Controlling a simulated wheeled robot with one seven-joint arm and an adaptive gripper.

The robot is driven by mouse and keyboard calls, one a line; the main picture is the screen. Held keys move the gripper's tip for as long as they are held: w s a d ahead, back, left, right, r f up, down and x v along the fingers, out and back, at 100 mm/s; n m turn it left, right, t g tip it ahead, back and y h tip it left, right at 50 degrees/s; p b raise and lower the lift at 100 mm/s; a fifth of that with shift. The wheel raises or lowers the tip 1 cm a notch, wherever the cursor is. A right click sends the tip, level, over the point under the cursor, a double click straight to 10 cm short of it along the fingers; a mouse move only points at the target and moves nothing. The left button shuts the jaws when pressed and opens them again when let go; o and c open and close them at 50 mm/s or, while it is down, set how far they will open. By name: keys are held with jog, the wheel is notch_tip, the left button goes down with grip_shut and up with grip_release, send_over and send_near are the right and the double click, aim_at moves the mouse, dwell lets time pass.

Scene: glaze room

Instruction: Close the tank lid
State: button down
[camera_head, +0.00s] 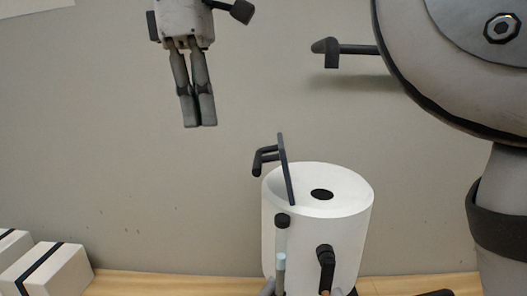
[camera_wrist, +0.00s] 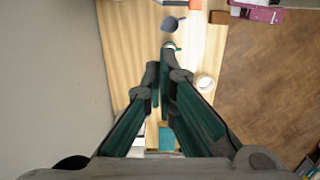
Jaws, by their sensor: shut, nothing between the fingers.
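The tank (camera_head: 345,225) is a white upright cylinder in the head view, right of centre, with a small dark hole in its top. The tank lid (camera_head: 286,170) is a thin dark plate seen almost edge-on. It stands up, slightly tilted, at the left part of the tank's top, so it is open. Its dark bent handle (camera_head: 263,160) sticks out to the left. My gripper (camera_head: 201,125) hangs above and to the left of the lid, apart from it, with its fingers together and empty. The wrist view shows the fingers closed over the table; I cannot make out the lid there.
White boxes with black stripes (camera_head: 50,272) sit at the lower left. A black tap (camera_head: 325,268) and a tube (camera_head: 281,240) are on the tank's front. A dark hook (camera_head: 340,48) is above right.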

jog(key=d+f, duration=0.4)
jog(key=f, duration=0.3)
jog(key=shift+d, duration=0.2)
jog(key=shift+w+f, duration=0.1)
dwell(0.4)
jog(key=shift+d+r+y, duration=0.25)
jog(key=shift+d+y, duration=0.1)
jog(key=shift+y, duration=0.05)
